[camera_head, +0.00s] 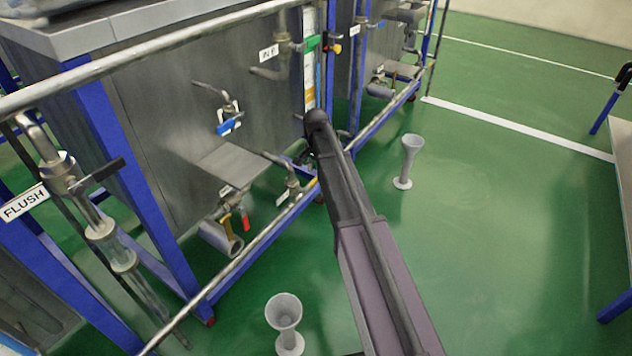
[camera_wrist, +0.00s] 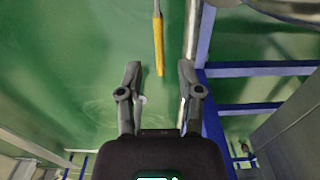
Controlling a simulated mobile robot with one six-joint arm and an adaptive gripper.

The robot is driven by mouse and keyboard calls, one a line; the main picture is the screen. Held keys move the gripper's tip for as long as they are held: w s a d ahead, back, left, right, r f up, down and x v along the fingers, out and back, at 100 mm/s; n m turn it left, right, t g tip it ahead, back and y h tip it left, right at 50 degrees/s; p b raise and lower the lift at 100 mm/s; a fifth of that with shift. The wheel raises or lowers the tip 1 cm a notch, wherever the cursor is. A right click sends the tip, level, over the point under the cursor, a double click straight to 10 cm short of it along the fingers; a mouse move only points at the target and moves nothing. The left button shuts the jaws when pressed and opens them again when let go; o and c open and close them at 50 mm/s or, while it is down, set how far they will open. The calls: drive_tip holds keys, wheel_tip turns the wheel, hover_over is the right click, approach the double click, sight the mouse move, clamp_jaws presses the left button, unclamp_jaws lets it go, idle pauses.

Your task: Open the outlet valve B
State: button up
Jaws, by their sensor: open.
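My gripper (camera_wrist: 159,70) is open in the wrist view, its two dark fingers spread apart. A yellow bar (camera_wrist: 158,40) reaches down from the top edge, its end showing between the fingertips; I cannot tell its depth or whether it is a valve handle. In the head view my arm reaches to the steel tank and my gripper is hidden. No label that I can read says outlet B. Candidate valves are one with a red handle (camera_head: 245,220) low under the tank and one with a blue handle (camera_head: 230,124) on its front.
A metal rail (camera_head: 240,262) runs along the tank's front, and a higher rail (camera_head: 150,48) crosses above. A FLUSH label (camera_head: 24,203) hangs at left. Grey funnel-shaped stands are on the floor, one near (camera_head: 284,312), one farther (camera_head: 410,160). Green floor at right is mostly clear.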

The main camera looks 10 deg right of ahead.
sight(316, 177)
drive_tip(key=shift+f+b, duration=1.3)
drive_tip(key=shift+f, duration=0.3)
drive_tip(key=shift+c, duration=0.2)
clamp_jaws()
